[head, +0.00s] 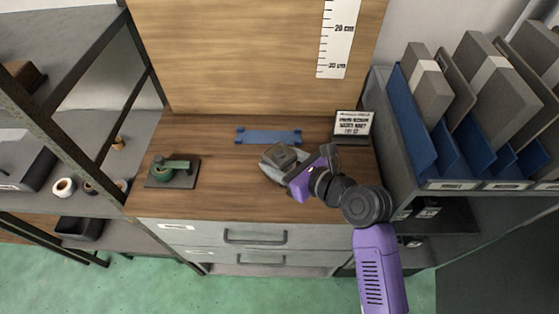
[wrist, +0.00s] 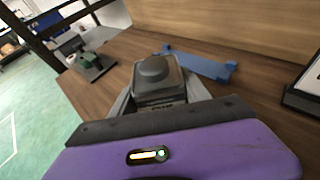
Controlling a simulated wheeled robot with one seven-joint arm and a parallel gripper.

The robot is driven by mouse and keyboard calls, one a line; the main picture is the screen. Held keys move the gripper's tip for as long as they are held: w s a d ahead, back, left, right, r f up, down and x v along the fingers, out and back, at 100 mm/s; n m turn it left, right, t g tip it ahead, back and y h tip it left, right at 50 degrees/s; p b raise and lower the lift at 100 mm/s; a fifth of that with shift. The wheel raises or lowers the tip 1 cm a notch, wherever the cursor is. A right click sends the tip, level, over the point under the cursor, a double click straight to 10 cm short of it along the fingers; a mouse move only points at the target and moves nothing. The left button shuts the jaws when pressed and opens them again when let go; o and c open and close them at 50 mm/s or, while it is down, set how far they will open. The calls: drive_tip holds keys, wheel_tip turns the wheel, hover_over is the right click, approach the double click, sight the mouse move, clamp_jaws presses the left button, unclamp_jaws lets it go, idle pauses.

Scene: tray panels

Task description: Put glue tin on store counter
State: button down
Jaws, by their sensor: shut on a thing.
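The glue tin, a grey squarish can with a dark rounded cap, is in my gripper; it shows in the head view (head: 284,156) and in the wrist view (wrist: 155,78). My gripper (head: 279,164) is shut on it, with a grey finger on each side of the tin in the wrist view. The tin is over the wooden counter (head: 215,190), right of its middle. I cannot tell whether its base touches the wood. Its lower part is hidden by my gripper.
A blue bracket (head: 268,136) lies at the back of the counter. A green tape dispenser (head: 172,172) sits at the left. A small sign (head: 353,125) stands at the back right. Shelving (head: 75,100) is on the left, and a blue file rack (head: 420,120) on the right. Front left is clear.

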drive_tip(key=shift+f, duration=0.3)
drive_tip(key=shift+f, duration=0.1)
drive_tip(key=c, duration=0.5)
unclamp_jaws()
drive_tip(key=v, duration=1.2)
